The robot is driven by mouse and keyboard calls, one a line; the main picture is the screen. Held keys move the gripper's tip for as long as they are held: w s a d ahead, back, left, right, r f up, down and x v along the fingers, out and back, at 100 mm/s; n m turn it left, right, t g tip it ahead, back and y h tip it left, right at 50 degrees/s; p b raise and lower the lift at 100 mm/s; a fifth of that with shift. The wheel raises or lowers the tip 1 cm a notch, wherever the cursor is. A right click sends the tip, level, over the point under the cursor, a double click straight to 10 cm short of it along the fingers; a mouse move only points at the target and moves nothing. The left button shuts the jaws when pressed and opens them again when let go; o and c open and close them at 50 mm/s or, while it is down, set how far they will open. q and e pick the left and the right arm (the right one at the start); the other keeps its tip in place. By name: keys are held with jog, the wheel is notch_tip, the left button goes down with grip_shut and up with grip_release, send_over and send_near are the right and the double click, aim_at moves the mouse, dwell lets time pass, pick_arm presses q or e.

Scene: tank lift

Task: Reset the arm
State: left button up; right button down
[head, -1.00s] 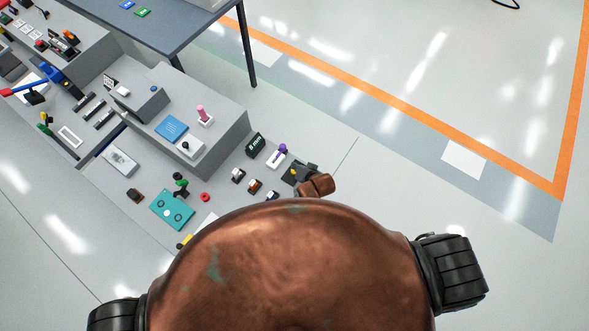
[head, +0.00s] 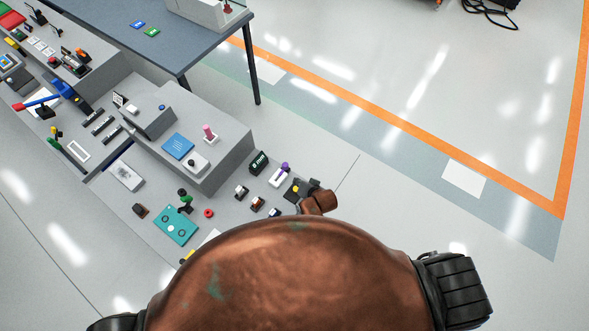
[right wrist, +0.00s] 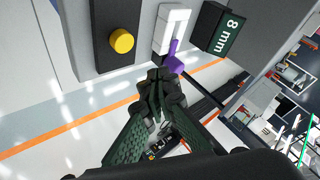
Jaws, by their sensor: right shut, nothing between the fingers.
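My right gripper (right wrist: 158,88) is shut and empty in the right wrist view, its green textured fingers meeting at the tips. The tips are close to a purple handle (right wrist: 174,58) on a white base (right wrist: 170,28); I cannot tell if they touch. Beside it is a dark block with a yellow knob (right wrist: 122,40). In the head view the gripper (head: 311,186) is small and partly hidden by my copper-coloured arm link, at the right end of the bench. The purple handle (head: 284,167) also shows there. My left gripper is not in view.
A black "8 mm" block (head: 258,162) stands behind the purple handle. A grey bench holds a teal plate (head: 176,225), a blue plate (head: 178,146), a pink peg (head: 209,132) and several switches. A dark table (head: 190,45) stands behind. The floor at right is clear.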

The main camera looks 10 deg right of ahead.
jog(key=shift+a+r, duration=0.1)
jog(key=shift+a, duration=0.1)
jog(key=s+d+r+n+g+h, duration=0.2)
jog(key=s+d+r+n, duration=0.1)
jog(key=s+d+r, duration=0.8)
jog(key=s+d+r+n+g+h, duration=0.25)
jog(key=s+d+r, duration=0.35)
jog(key=s+d, duration=0.95)
jog(key=s+a+f+g+b, duration=0.15)
jog(key=f+b, duration=0.45)
jog(key=f, duration=1.4)
jog(key=s+a+f+b, duration=0.2)
jog(key=f+b, duration=0.4)
jog(key=f, duration=1.5)
jog(key=s+f+b, duration=0.3)
jog(key=s+f, duration=0.3)
jog(key=f, duration=0.4)
jog(key=s+f+g+b, duration=0.1)
jog(key=s+f+b, duration=0.3)
jog(key=s+f, duration=0.3)
jog(key=s+f+y+b, duration=0.1)
jog(key=s+f+b, duration=0.3)
jog(key=f, duration=0.9)
jog(key=s, duration=0.3)
jog(key=shift+s+n+g, duration=0.2)
jog(key=shift+n+g, duration=0.1)
jog(key=shift+n, duration=0.05)
